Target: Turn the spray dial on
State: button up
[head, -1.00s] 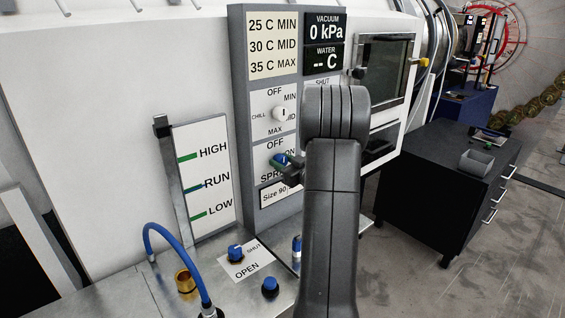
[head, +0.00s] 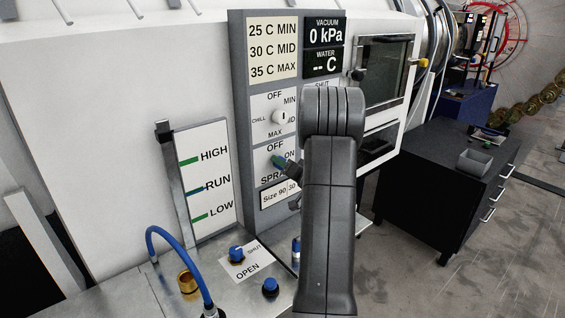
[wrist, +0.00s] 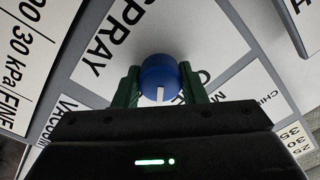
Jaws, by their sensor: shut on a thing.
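The spray dial is a round blue knob (wrist: 158,72) with a white pointer line, on a white plate marked SPRAY, OFF and ON. In the wrist view the pointer line faces down toward my gripper's body. My gripper (wrist: 160,88) has its two green fingers on either side of the knob, shut on it. In the head view my gripper (head: 280,163) is at the spray plate (head: 270,180), between OFF and SPRAY. There the knob is mostly hidden by the fingers and my arm.
Above is the chill dial (head: 279,117) with a white knob. A blue valve knob (head: 236,253), another blue knob (head: 270,287) and a blue hose (head: 165,232) are on the metal bench below. A black drawer cabinet (head: 430,190) stands right. My arm hides part of the panel.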

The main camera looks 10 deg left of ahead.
jog(key=m+p, duration=0.1)
jog(key=m, duration=0.3)
jog(key=shift+m, duration=0.3)
jog(key=shift+m+p, duration=0.7)
jog(key=shift+m, duration=0.8)
jog(key=o, duration=1)
jog(key=shift+d, duration=0.1)
jog(key=b+v, duration=0.3)
jog(key=v, duration=1)
jog(key=shift+s+d+f, duration=0.1)
jog(key=shift+s+d, duration=0.05)
jog(key=shift+s, duration=0.2)
